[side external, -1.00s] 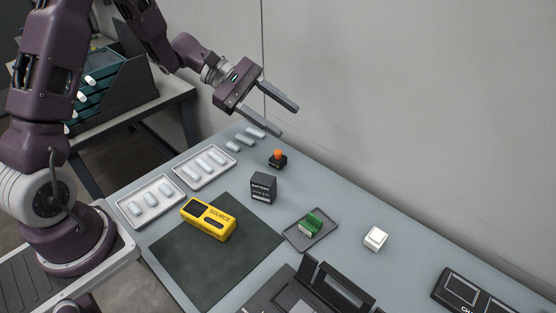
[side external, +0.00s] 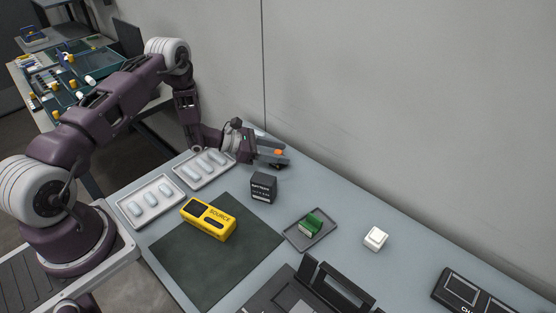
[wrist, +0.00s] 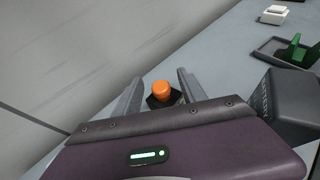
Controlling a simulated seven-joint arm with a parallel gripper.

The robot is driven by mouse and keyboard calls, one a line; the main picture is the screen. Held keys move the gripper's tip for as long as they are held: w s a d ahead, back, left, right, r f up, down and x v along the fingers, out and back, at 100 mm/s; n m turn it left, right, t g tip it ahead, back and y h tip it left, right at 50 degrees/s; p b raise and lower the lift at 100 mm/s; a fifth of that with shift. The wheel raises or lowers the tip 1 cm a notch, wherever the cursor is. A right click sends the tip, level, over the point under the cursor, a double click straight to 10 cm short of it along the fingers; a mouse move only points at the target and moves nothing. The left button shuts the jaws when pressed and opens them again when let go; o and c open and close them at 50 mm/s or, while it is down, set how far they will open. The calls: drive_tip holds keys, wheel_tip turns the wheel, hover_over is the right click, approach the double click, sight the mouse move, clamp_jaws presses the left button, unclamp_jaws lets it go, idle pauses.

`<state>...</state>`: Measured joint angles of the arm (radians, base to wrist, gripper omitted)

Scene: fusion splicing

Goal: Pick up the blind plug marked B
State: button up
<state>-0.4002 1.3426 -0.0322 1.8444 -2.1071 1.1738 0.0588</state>
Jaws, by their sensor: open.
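A small black piece with an orange knob (side external: 278,153) stands on the grey bench near the wall; I take it as the blind plug, but no B is legible. It also shows in the wrist view (wrist: 167,92), upright between the fingers, nearer the right one. My gripper (side external: 279,156) is low at the bench, reaching in from the left. In the wrist view my gripper (wrist: 158,82) is open, with a finger on each side of the piece. Space shows on the left; contact on the right cannot be told. The piece's lower part is partly hidden.
A dark battery box (side external: 263,188) stands close by the gripper. A yellow SOURCE unit (side external: 209,219) is on the dark mat (side external: 205,275). A green part (side external: 311,222) is in a tray (side external: 297,239). A white block (side external: 375,238) is farther right. The wall is close behind.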

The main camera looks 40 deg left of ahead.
clamp_jaws()
